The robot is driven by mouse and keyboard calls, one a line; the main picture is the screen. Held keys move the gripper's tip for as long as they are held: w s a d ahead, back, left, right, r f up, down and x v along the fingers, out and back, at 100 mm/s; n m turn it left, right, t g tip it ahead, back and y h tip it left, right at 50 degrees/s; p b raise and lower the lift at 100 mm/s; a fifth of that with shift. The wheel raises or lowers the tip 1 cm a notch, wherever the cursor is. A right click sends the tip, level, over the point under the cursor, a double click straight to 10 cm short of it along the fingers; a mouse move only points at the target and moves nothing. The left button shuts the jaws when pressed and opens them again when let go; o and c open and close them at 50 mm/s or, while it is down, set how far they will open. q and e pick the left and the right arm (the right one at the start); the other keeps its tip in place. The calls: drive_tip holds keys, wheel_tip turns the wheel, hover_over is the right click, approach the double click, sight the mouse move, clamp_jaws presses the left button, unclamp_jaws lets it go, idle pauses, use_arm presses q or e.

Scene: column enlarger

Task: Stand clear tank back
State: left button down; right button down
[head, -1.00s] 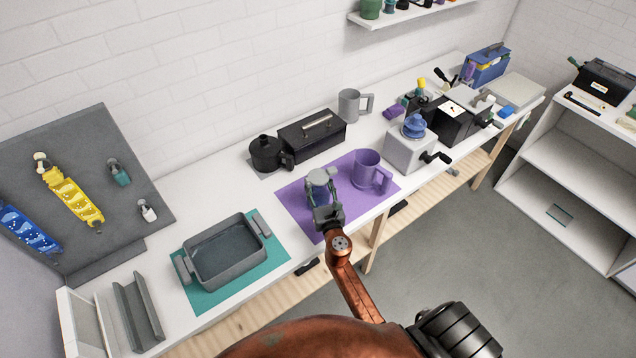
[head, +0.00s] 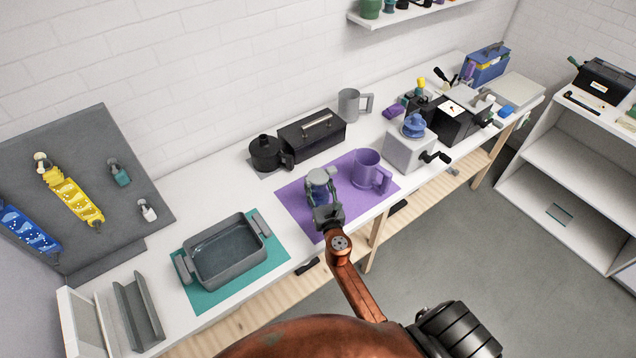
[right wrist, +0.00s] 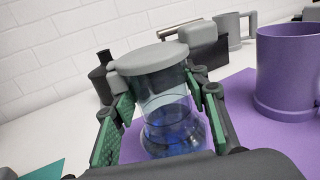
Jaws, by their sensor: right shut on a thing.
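The clear tank (head: 319,187) is a see-through cylinder with a grey lid and blue inside. It stands about upright over the purple mat (head: 297,213), left of the purple mug (head: 366,170). My right gripper (head: 320,193) is shut on the tank, with one finger on each side. In the right wrist view the tank (right wrist: 165,105) shows between the green-padded fingers, and the purple mug (right wrist: 285,75) is at the right. The tank's base is partly hidden, so I cannot tell whether it touches the mat. My left gripper is not in view.
A black box (head: 312,137) and a black round container (head: 266,153) stand behind the mat. A grey tray (head: 226,262) on a teal mat (head: 279,252) is at the left. A grey mug (head: 349,105) and a white grinder-like block (head: 408,150) stand to the right.

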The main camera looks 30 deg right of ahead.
sight(320, 192)
drive_tip(key=shift+f+b, duration=0.65)
drive_tip(key=shift+b, duration=0.05)
idle(1.0)
drive_tip(key=c, duration=1.1)
unclamp_jaws()
drive_tip(key=shift+o, duration=0.3)
drive_tip(key=shift+f, duration=0.2)
drive_tip(key=shift+s+r, duration=0.1)
drive_tip(key=shift+v, duration=3.9)
